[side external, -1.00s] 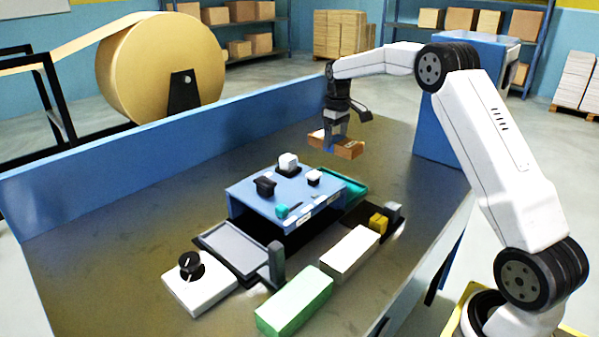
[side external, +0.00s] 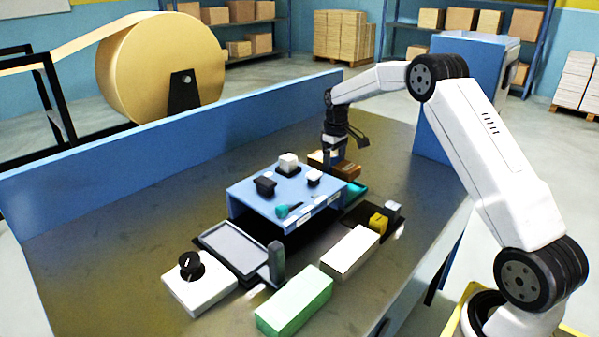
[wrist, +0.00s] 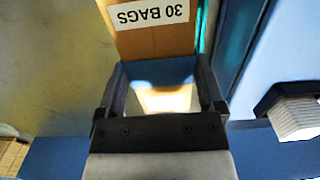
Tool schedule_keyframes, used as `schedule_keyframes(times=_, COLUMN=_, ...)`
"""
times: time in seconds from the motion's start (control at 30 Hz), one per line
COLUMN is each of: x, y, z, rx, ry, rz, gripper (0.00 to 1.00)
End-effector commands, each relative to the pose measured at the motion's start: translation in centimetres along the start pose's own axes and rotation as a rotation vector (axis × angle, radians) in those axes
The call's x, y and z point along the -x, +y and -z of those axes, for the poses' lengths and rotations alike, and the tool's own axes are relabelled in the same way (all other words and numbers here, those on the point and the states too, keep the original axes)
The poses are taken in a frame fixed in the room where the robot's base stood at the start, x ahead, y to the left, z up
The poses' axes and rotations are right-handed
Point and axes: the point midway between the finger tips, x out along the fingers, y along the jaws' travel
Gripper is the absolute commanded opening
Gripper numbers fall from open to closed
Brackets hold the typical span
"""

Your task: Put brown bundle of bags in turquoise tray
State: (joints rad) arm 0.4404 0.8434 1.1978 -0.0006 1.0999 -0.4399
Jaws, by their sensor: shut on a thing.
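The brown bundle of bags (side external: 346,170) carries a white "30 BAGS" label, which shows upside down in the wrist view (wrist: 150,38). My gripper (side external: 334,160) is shut on the bundle, low behind the blue stand. Its two fingers (wrist: 160,68) flank the near part of the bundle in the wrist view. The turquoise tray (side external: 356,190) shows as a small patch at the stand's far right corner; the stand hides much of it. A turquoise strip (wrist: 207,28) runs just right of the bundle in the wrist view. I cannot tell whether bundle and tray touch.
The blue stand (side external: 262,206) with several small items on top is close to my gripper. A grey tray (side external: 236,250), a white box with a black knob (side external: 198,290), a green block (side external: 295,300) and a white block (side external: 350,251) lie nearer.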

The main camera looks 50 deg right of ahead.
Motion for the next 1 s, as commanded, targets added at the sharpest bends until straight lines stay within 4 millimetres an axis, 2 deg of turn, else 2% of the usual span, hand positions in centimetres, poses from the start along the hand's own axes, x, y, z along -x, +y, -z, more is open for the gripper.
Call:
schedule_keyframes(times=0.5, x=-3.4, y=0.0, z=0.0, rx=0.000, ry=0.000, rz=0.000, gripper=0.23)
schedule_keyframes(times=1.0, x=-4.2, y=0.0, z=0.0, rx=0.000, ry=0.000, rz=0.001, gripper=0.23)
